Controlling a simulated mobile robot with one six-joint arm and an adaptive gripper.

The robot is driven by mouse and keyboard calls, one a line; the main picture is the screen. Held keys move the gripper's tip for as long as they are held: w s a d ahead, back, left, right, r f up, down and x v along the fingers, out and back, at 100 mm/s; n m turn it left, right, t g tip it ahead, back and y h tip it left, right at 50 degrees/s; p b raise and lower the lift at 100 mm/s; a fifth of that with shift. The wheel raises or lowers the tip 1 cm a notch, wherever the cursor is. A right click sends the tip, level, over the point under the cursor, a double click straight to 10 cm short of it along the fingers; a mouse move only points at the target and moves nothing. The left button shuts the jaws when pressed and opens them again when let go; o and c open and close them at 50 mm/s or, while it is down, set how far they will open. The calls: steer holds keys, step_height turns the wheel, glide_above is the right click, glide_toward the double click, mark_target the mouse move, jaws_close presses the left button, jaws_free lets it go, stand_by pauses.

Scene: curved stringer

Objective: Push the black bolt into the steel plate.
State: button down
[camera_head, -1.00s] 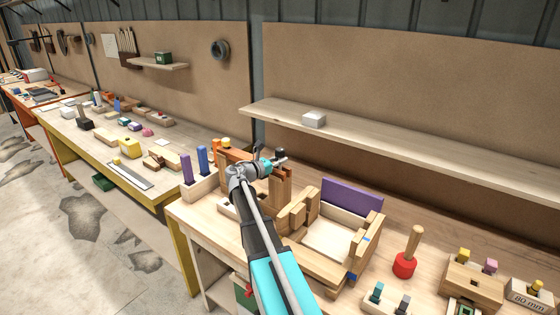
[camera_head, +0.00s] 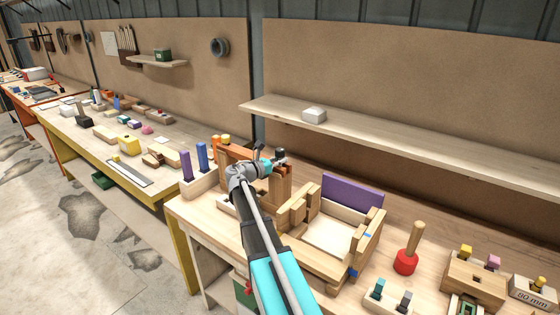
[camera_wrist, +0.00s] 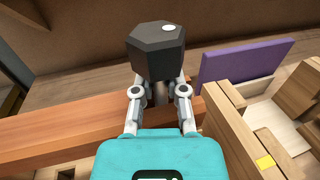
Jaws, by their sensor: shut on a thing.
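The black bolt (camera_wrist: 156,50) shows in the wrist view with its large six-sided head facing me and a white glint on top. My gripper (camera_wrist: 160,93) is shut on the bolt below the head, with the shank partly visible between the fingers. In the head view my gripper (camera_head: 272,162) is over the wooden fixture, and the bolt head (camera_head: 280,154) shows small at its tip. I cannot make out a steel plate near the bolt. The bolt's lower end is hidden, so I cannot tell whether it touches anything.
A reddish wooden beam (camera_wrist: 60,130) runs beneath the fingers. A wooden frame with a purple board (camera_head: 352,193) stands to the right. Purple and blue blocks (camera_head: 201,157) stand to the left. A red-based mallet (camera_head: 405,262) stands further right on the bench.

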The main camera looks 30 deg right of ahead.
mark_target(280, 149)
steer(key=shift+f+b, duration=0.6)
steer(key=shift+f, duration=0.05)
steer(key=shift+r, duration=0.2)
steer(key=shift+r+p, duration=2.75)
steer(key=shift+p, duration=0.2)
steer(key=shift+f+b, duration=2.95)
stand_by(1.2)
